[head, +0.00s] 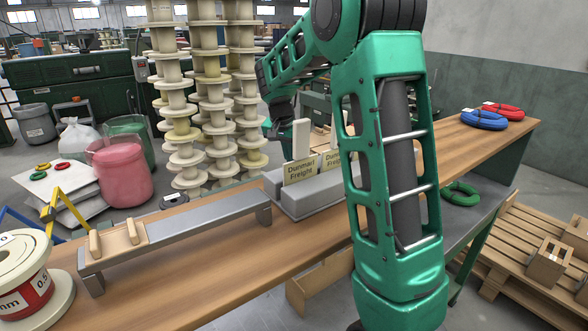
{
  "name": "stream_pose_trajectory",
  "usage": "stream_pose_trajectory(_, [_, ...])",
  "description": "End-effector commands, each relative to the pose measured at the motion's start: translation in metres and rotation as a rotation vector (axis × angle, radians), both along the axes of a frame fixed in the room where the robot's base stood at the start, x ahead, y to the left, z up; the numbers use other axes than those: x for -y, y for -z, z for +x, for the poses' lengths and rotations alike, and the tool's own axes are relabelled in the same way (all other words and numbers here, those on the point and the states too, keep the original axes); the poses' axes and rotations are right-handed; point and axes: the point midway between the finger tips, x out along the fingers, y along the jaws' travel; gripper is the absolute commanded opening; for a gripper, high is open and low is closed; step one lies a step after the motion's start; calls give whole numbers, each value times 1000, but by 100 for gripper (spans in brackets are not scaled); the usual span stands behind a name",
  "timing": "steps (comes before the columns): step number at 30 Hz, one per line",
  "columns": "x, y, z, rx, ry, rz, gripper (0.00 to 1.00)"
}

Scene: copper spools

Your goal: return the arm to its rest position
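My green arm rises through the right middle of the head view, bends at the top and reaches left and away over the workbench (215,245). Its far end, with my gripper (277,127), hangs above the back edge of the bench, behind a grey block with cards. The fingers cannot be made out, so I cannot tell whether they are open or shut. I see no object clearly held.
The grey block (305,203) holds cards reading "Dunman Freight" (301,170). A long grey metal rail (185,230) and a white spool (22,275) stand left. Blue (484,120) and red (503,110) coils lie right. Cream spool stacks (215,110) rise behind.

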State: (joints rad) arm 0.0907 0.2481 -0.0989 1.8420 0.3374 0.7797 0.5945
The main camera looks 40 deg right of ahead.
Motion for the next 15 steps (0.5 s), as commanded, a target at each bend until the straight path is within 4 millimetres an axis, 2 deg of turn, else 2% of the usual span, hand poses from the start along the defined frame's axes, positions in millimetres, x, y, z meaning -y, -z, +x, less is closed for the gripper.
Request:
stream_pose_trajectory(9, [-7,-32,1,3,-1,-1,0])
stream_pose_trajectory(15, [-10,-41,0,1,0,0,0])
